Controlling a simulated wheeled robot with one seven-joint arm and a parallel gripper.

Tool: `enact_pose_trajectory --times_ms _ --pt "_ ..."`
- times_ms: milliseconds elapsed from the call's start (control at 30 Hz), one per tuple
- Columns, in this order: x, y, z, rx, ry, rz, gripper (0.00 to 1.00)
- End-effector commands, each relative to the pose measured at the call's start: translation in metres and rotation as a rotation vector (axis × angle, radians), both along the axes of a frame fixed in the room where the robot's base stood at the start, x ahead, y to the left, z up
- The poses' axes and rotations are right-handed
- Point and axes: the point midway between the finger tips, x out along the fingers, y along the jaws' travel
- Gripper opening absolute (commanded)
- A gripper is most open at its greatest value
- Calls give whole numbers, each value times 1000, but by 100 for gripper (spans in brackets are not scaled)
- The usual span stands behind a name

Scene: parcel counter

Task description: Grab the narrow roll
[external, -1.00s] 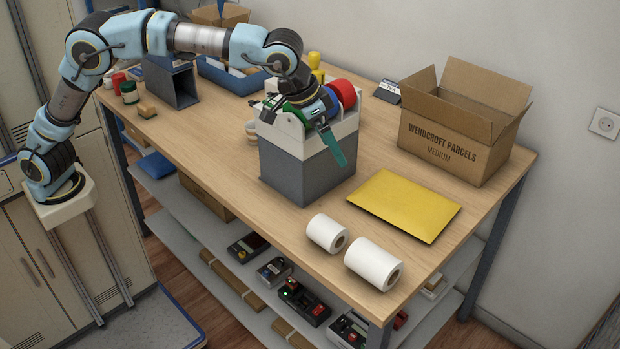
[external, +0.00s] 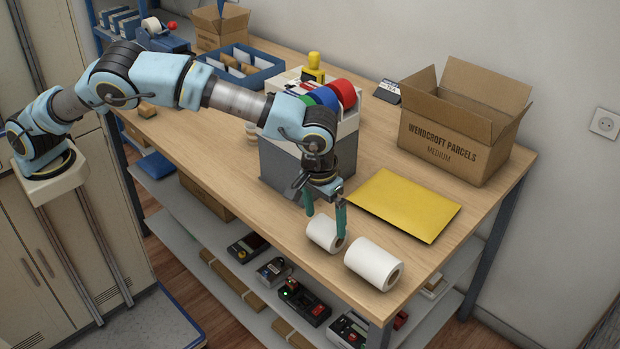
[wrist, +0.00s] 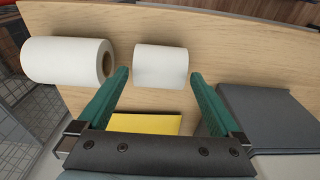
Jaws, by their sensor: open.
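Two white rolls lie on their sides near the front edge of the counter. The narrow roll (external: 323,233) is the shorter one; the wide roll (external: 374,264) lies to its right. In the wrist view the narrow roll (wrist: 161,66) is ahead, between the lines of my two fingers, and the wide roll (wrist: 66,60) is at the left. My gripper (external: 327,224) is open, pointing down at the narrow roll, with one green finger on each side of it in the external view. I cannot tell whether the fingers touch it. My gripper (wrist: 158,74) holds nothing.
A grey box (external: 280,167) with coloured tape rolls stands close behind my gripper. A yellow envelope (external: 405,205) lies to the right, and an open cardboard box (external: 462,125) stands beyond it. The counter's front edge (external: 290,246) is close to the narrow roll.

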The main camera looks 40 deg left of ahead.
Motion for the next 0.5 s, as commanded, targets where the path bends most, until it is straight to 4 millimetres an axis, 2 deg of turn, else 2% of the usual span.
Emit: enact_pose_trajectory --times_ms 267,500 --pt "10 1 -36 3 2 1 100" --pt "11 0 -43 -1 1 1 100"
